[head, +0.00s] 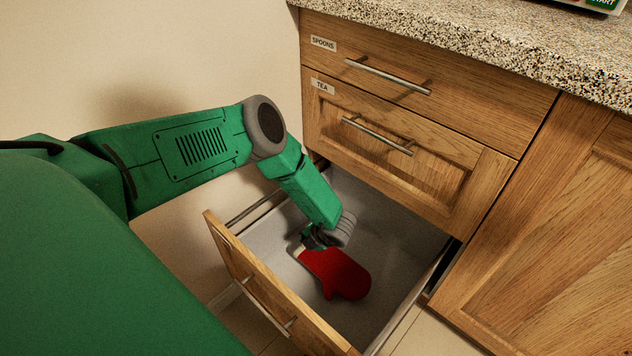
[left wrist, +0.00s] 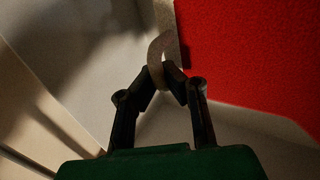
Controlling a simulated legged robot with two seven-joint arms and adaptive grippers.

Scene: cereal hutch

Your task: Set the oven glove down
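The red oven glove (head: 338,274) is inside the open bottom drawer (head: 258,292), its pale cuff end at my left gripper (head: 308,242). In the left wrist view the glove (left wrist: 255,55) fills the upper right. My left gripper's fingers (left wrist: 166,76) come together there on a pale loop (left wrist: 160,48) at the glove's edge, so it appears shut on the glove. The glove hangs low over the drawer floor; I cannot tell whether it touches. My right gripper is not in view.
The drawer labelled TEA (head: 400,160) and the one labelled SPOONS (head: 430,75) are shut above the open drawer. A granite counter (head: 480,40) is on top. A wooden cabinet door (head: 550,230) stands at right. The open drawer's floor (head: 390,235) is otherwise bare.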

